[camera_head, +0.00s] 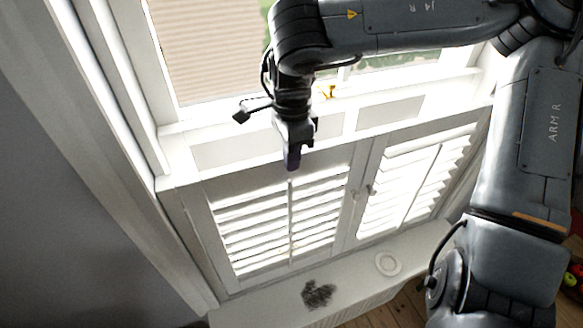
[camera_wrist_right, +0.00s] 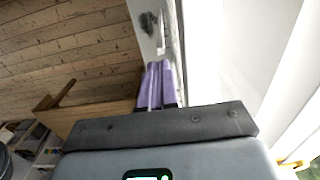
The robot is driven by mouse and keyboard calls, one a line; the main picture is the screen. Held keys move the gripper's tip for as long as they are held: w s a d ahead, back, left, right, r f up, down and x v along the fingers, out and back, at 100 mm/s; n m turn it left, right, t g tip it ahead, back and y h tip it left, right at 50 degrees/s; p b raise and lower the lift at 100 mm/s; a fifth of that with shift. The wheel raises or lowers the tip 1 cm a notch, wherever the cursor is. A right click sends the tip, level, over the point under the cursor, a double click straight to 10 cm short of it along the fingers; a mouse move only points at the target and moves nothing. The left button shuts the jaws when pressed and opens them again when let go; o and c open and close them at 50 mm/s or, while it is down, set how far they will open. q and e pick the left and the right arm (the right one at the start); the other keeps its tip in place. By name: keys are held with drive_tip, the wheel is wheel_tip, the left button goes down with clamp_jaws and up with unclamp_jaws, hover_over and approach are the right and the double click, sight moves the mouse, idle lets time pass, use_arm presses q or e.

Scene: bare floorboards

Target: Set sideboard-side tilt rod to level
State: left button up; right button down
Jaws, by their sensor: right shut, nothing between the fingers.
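A white louvred shutter pair stands below the window in the head view. The left panel (camera_head: 245,233) has a thin upright tilt rod (camera_head: 290,218) down its middle. The right panel (camera_head: 389,205) has its own tilt rod (camera_head: 419,190). Bright gaps show between the slats of both panels. My right gripper (camera_head: 293,160) is shut and empty, pointing down at the top of the left panel, near the upper end of its rod. I cannot tell whether it touches. Its purple fingers also show in the right wrist view (camera_wrist_right: 158,86). My left gripper is out of view.
A small knob (camera_head: 369,190) sits between the panels. A white ledge below carries a dark patch or object (camera_head: 318,294) and a white round dish (camera_head: 388,263). A brass latch (camera_head: 328,92) is above. Wooden furniture (camera_wrist_right: 85,112) stands on the floorboards in the wrist view.

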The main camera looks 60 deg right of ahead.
sight(291, 180)
wheel_tip(291, 180, down, 3)
drive_tip(key=shift+f+p, duration=0.15)
drive_tip(key=shift+p, duration=0.2)
drive_tip(key=shift+f, duration=0.15)
drive_tip(key=shift+f+b, duration=0.7)
drive_tip(key=shift+f, duration=0.9)
drive_tip(key=shift+r, duration=0.15)
